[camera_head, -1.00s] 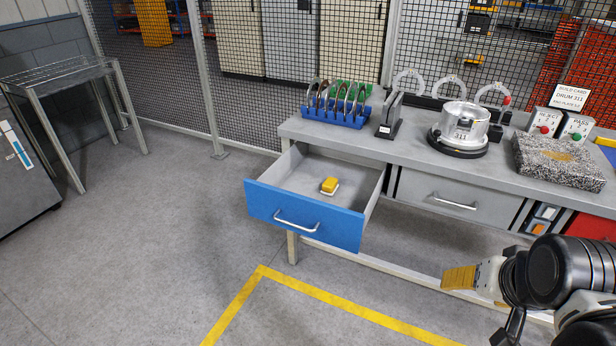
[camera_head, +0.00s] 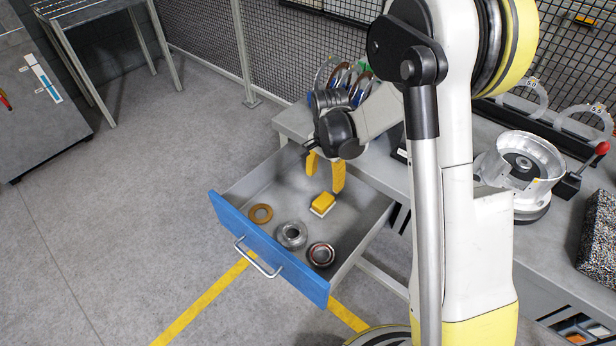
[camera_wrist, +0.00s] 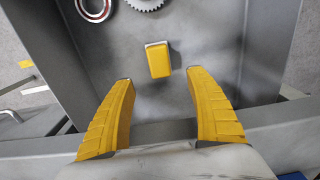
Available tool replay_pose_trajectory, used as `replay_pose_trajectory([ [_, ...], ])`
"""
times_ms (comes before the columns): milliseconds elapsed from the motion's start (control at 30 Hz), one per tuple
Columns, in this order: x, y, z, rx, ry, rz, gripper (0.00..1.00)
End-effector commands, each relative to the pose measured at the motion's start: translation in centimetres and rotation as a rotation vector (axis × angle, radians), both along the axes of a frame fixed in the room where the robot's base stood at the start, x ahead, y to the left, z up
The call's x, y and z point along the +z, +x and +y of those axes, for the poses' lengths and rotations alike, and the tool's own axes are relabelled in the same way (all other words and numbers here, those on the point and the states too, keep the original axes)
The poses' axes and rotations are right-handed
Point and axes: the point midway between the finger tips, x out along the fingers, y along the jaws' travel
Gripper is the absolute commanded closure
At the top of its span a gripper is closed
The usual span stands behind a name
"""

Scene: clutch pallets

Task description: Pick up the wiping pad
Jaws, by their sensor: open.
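The wiping pad (camera_head: 323,203) is a small yellow block on a pale base. It lies on the floor of the open blue-fronted drawer (camera_head: 262,237). My gripper (camera_head: 325,177) is open, its yellow fingers pointing down into the drawer just behind the pad. In the wrist view the pad (camera_wrist: 158,60) lies ahead of the fingertips, roughly centred between them. My gripper (camera_wrist: 158,75) is empty there, and nothing touches the pad.
The drawer also holds an orange-brown ring (camera_head: 261,213), a metal gear-like part (camera_head: 292,235) and a red-rimmed bearing (camera_head: 321,254), all nearer the front panel. The bench top (camera_head: 385,174) borders the drawer at the back. Metal drum housing (camera_head: 520,160) stands on the bench.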

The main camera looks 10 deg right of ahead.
Motion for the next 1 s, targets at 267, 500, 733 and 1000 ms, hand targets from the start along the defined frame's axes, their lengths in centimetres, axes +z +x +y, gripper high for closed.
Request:
replay_pose_trajectory([
  [267, -3.2, 0.1, 0.0, -0.018, 0.0, 0.011, 0.35],
  [500, -6.5, 0.0, 0.0, -0.017, 0.0, 0.011, 0.35],
  [733, -9.3, -0.3, -0.2, -0.017, 0.0, 0.01, 0.35],
  [1000, -11.6, -0.4, -0.3, -0.016, 0.0, 0.01, 0.35],
])
